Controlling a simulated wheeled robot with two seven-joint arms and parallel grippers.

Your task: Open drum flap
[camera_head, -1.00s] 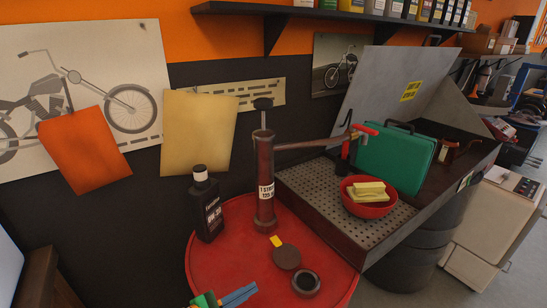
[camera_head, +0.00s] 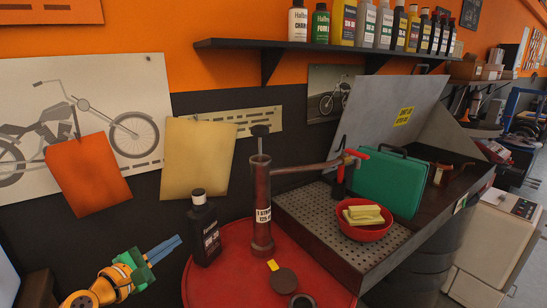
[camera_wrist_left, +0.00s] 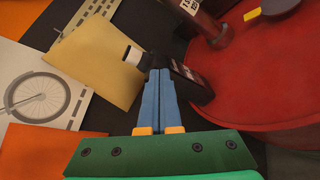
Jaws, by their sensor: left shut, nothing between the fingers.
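The red drum (camera_head: 225,285) stands at the front middle, cut by the lower edge of the head view; its top also shows in the wrist view (camera_wrist_left: 240,95). On it lies a round brown disc (camera_head: 283,281) with a yellow tab (camera_head: 272,265) at its back edge. A dark ring (camera_head: 301,300) sits in front of the disc, partly cut off. I cannot tell whether the disc is raised. My left gripper (camera_head: 178,239) is left of the drum, apart from disc and tab, with its blue fingers shut and empty. My right gripper is not in view.
A black bottle (camera_head: 204,235) stands at the drum's left, near my left fingers. A tall pump (camera_head: 262,200) rises from the drum behind the disc. At right, a dark washer basin (camera_head: 320,235) holds a red bowl (camera_head: 364,231) and green case (camera_head: 395,180).

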